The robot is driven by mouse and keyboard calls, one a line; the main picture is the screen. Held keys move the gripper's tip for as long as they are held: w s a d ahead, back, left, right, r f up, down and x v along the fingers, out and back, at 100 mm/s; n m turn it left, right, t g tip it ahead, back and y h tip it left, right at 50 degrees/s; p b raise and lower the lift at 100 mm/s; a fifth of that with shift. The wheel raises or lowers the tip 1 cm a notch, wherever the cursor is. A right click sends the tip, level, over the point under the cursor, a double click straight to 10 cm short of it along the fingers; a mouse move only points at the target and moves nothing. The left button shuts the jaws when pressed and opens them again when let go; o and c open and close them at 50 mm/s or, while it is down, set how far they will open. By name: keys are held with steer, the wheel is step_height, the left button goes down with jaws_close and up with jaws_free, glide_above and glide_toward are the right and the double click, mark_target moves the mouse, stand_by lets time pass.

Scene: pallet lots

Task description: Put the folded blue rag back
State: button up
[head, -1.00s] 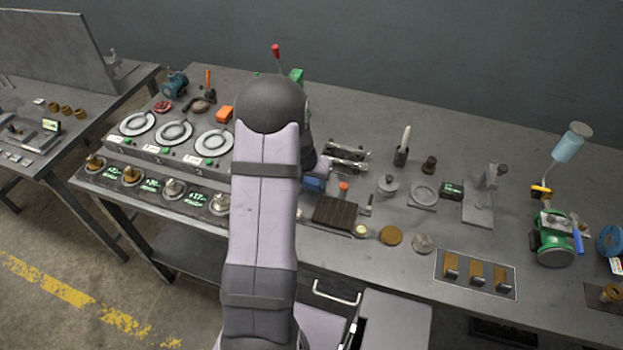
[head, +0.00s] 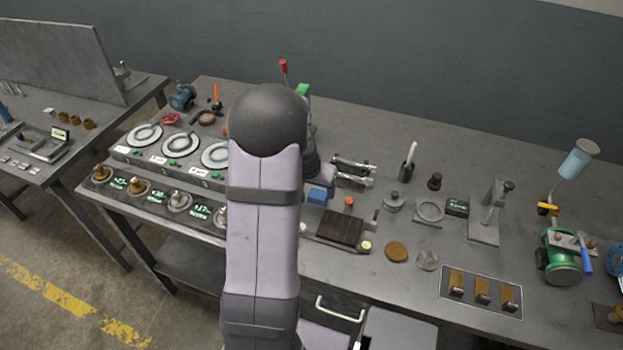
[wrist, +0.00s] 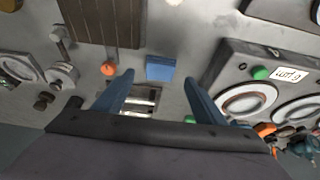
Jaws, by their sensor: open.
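The folded blue rag (head: 317,195) lies on the grey bench as a small flat block, just right of my arm in the head view. It also shows in the wrist view (wrist: 160,68), ahead of and between my fingertips. My gripper (wrist: 159,78) is open, with two blue fingers spread and nothing between them. I cannot tell its height above the bench. In the head view my arm hides most of the gripper.
A dark slatted block (head: 340,228) and a small orange-topped item (head: 349,201) stand close to the rag. A row of round dials (head: 180,143) lies left of my arm. Metal fittings (head: 353,172) stand behind the rag. Bare bench shows around the rag.

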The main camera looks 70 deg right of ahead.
steer(key=v, duration=0.7)
steer(key=shift+r+b, duration=0.2)
steer(key=shift+b, duration=0.2)
steer(key=shift+w+a, duration=0.1)
steer(key=shift+a, duration=0.1)
steer(key=w+a+f+n+t+y, duration=0.1)
steer(key=w+a+n, duration=0.3)
steer(key=w+a, duration=0.55)
steer(key=w+a+n+y, duration=0.2)
steer(key=w+a+n, duration=0.4)
steer(key=a, duration=0.7)
steer(key=s+a+f+n+g+y, duration=0.1)
steer(key=s+a+n, duration=0.2)
steer(key=a, duration=1.9)
steer(key=n, duration=0.5)
steer(key=shift+s+f+y, duration=0.15)
steer(key=shift+f+y, duration=0.15)
